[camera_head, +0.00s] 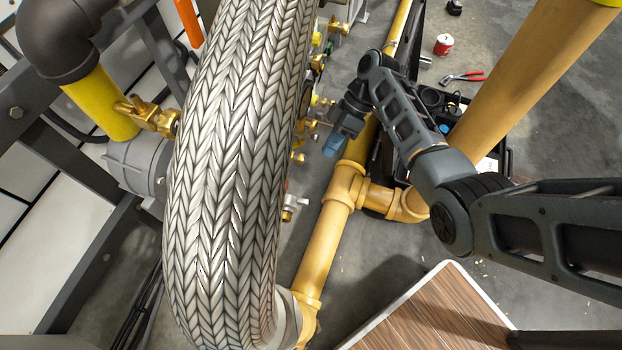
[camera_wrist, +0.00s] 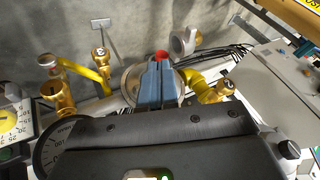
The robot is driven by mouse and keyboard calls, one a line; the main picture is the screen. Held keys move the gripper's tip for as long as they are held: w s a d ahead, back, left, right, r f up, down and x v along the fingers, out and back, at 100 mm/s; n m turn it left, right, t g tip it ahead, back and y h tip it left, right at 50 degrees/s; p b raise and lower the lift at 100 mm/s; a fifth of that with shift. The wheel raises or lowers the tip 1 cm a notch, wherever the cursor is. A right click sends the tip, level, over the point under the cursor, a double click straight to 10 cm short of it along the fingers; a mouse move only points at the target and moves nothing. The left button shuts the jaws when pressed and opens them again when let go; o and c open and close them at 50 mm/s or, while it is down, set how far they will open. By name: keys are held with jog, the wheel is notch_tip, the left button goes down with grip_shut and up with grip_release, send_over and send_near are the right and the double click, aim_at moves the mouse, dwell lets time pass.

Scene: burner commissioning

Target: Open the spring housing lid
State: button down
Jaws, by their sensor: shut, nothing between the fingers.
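My gripper (camera_wrist: 160,82) is shut and empty in the wrist view, its blue-grey fingers pressed together. In the head view my gripper (camera_head: 333,145) hangs just right of the brass fittings and the braided hose. Directly behind the fingers in the wrist view is a round, pale metal body (camera_wrist: 131,82), partly covered by them; it may be the spring housing. A small red part (camera_wrist: 161,55) shows just past the fingertips. I cannot tell whether the fingers touch either. No lid can be made out clearly, so whether it is open or shut cannot be told.
A thick braided hose (camera_head: 235,150) fills the head view's middle. A yellow pipe (camera_head: 325,235) runs beside it. Brass valves (camera_wrist: 58,97) and a gauge (camera_wrist: 14,118) stand left in the wrist view; a grey box (camera_wrist: 265,85) stands right. Red-handled pliers (camera_head: 462,77) lie on the floor.

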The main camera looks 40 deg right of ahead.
aim_at(307, 202)
jog(key=s+a+f+b, duration=0.3)
jog(key=a+f, duration=0.5)
jog(key=shift+s+a, duration=0.3)
jog(key=shift+a, duration=0.1)
jog(key=shift+r, duration=0.1)
jog(key=s+a+m+t+p, duration=0.1)
jog(key=p, duration=0.1)
jog(key=s+a+m+t+p, duration=0.1)
jog(key=m+p, duration=0.1)
jog(key=shift+s+r+p, duration=0.15)
jog(key=shift+p, duration=0.15)
jog(key=shift+s+a+f+m+t+p, duration=0.2)
jog(key=shift+s+a+m+t+p, duration=0.4)
jog(key=shift+a+m+p, duration=0.3)
dwell(0.4)
